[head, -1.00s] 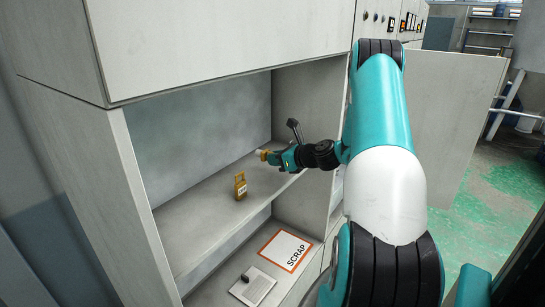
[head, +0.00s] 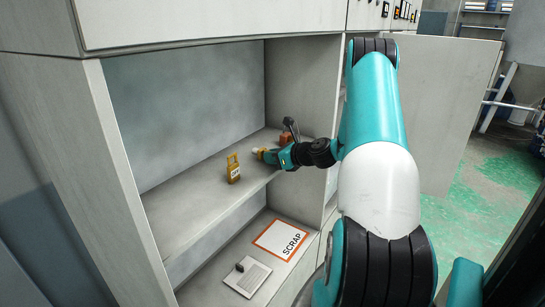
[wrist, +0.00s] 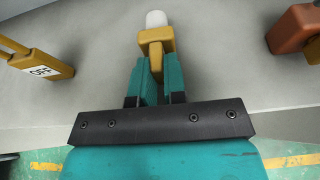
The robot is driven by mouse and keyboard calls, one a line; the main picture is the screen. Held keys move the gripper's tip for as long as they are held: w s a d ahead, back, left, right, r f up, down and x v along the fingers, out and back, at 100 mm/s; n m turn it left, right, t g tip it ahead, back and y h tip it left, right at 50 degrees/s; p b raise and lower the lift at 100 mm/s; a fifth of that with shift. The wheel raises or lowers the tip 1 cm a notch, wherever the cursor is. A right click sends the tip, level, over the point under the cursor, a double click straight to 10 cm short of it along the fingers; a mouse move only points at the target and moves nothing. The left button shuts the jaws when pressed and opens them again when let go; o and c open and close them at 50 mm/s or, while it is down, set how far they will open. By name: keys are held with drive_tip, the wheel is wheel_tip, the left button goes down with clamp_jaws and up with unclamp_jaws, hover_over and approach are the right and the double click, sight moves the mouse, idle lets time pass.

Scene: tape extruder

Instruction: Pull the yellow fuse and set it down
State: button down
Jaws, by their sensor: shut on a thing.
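My gripper (head: 270,155) is shut on the yellow fuse (wrist: 154,38), a yellow piece with a white end that points away from the fingers. The wrist view shows the fuse between the two teal fingers (wrist: 160,80). In the head view the fuse (head: 259,151) shows at the gripper's tip, over the middle shelf (head: 195,205) of the open cabinet. I cannot tell whether the fuse touches the shelf.
A yellow padlock-shaped piece (head: 233,170) stands on the shelf to the left; its label reads OFF in the wrist view (wrist: 42,66). A red-brown block (wrist: 294,28) is to the right. Below lie an orange-framed SCRAP sign (head: 280,241) and a clipboard-like sheet (head: 250,279).

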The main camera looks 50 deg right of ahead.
drive_tip(key=shift+f, duration=0.15)
drive_tip(key=c, duration=1.1)
unclamp_jaws()
drive_tip(key=b+v, duration=0.4)
drive_tip(key=v, duration=1.3)
drive_tip(key=shift+s+b, duration=0.2)
drive_tip(key=shift+b, duration=0.2)
